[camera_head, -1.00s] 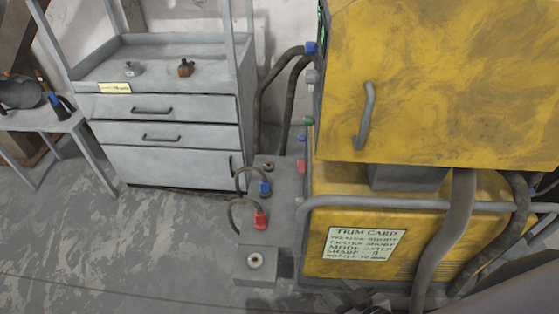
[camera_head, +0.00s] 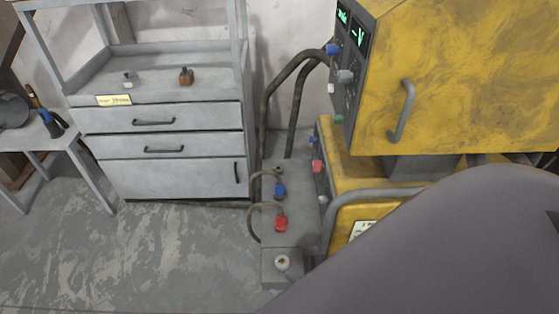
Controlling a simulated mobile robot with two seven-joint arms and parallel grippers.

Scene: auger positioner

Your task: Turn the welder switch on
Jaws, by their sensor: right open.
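The welder seems to be the yellow machine (camera_head: 470,70) at the right. Its dark side panel (camera_head: 350,97) faces left and carries two lit green displays (camera_head: 358,34). A blue knob (camera_head: 333,49), a grey knob (camera_head: 345,76), a white part (camera_head: 331,88) and a green knob (camera_head: 339,119) stick out from it. Which one is the switch I cannot tell. A red part (camera_head: 317,166) sits on the lower housing. My right arm (camera_head: 430,250) fills the lower right, in front of the lower housing. Its gripper fingers cannot be made out. My left gripper is not in view.
A drawer cabinet (camera_head: 165,150) stands behind left, a small table (camera_head: 60,140) at far left. A bent rail (camera_head: 370,195) guards the machine. The floor at left is clear.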

